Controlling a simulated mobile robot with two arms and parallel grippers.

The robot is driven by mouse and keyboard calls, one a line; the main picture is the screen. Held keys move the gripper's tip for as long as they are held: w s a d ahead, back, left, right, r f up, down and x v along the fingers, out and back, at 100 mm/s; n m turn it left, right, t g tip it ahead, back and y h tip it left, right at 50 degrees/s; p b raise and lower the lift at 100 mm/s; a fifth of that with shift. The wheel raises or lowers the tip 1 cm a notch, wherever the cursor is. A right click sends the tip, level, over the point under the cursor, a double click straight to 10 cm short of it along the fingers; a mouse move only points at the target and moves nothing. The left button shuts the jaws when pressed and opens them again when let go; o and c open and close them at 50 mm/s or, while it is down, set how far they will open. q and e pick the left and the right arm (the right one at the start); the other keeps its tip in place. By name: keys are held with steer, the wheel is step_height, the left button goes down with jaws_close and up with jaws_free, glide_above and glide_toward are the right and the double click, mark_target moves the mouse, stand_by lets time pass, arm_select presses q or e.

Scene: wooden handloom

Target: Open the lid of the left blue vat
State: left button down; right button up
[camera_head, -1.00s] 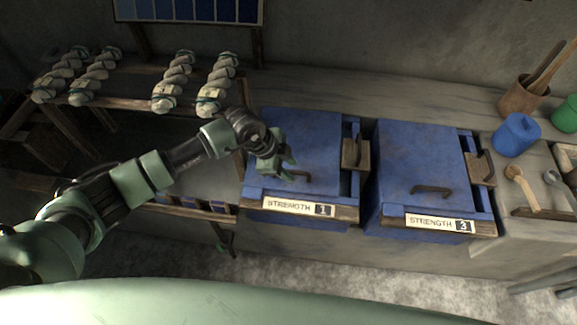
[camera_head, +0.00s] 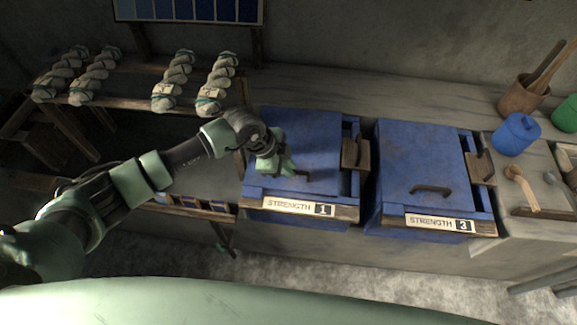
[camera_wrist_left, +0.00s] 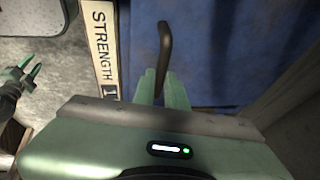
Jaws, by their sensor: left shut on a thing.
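The left blue vat carries the label "STRENGTH 1" (camera_head: 297,207). Its flat blue lid (camera_head: 310,135) lies closed, with a dark curved handle (camera_head: 304,177) near the front edge. My left gripper (camera_head: 286,171) is at this handle, shut on its left part. In the left wrist view the fingers (camera_wrist_left: 163,90) meet at the near end of the handle (camera_wrist_left: 165,42), and the rest of the handle sticks out beyond them. My right gripper (camera_wrist_left: 33,65) shows at the left of the left wrist view, low over the floor, fingers apart and empty.
A second blue vat (camera_head: 416,160), "STRENGTH 3", stands close on the right. A wooden paddle-like piece (camera_head: 355,154) sits at the left vat's right side. A rack with yarn skeins (camera_head: 172,82) stands left. A blue jar (camera_head: 515,134) stands at far right.

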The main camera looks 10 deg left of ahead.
arm_select(q)
steer(key=shift+r, duration=0.1)
stand_by(0.7)
steer(key=w+r+g+p, duration=0.1)
steer(key=w+r, duration=0.3)
steer(key=r, duration=0.4)
steer(key=w+r+g+p, duration=0.1)
steer(key=w+r+p, duration=0.2)
steer(key=w+r, duration=0.2)
steer(key=shift+a+r+n+g, duration=0.15)
steer(key=shift+r+n+g, duration=0.15)
steer(key=shift+r, duration=1.2)
steer(key=shift+w, duration=0.1)
steer(key=c, duration=1.5)
jaws_free()
steer(key=shift+w+f, duration=0.1)
steer(key=shift+f, duration=0.05)
steer(key=shift+o, duration=0.2)
steer(key=b+v, duration=0.1)
steer(key=v, duration=0.6)
steer(key=shift+w+r+b, duration=0.2)
steer(key=shift+r+b, duration=0.15)
steer(key=shift+r, duration=0.05)
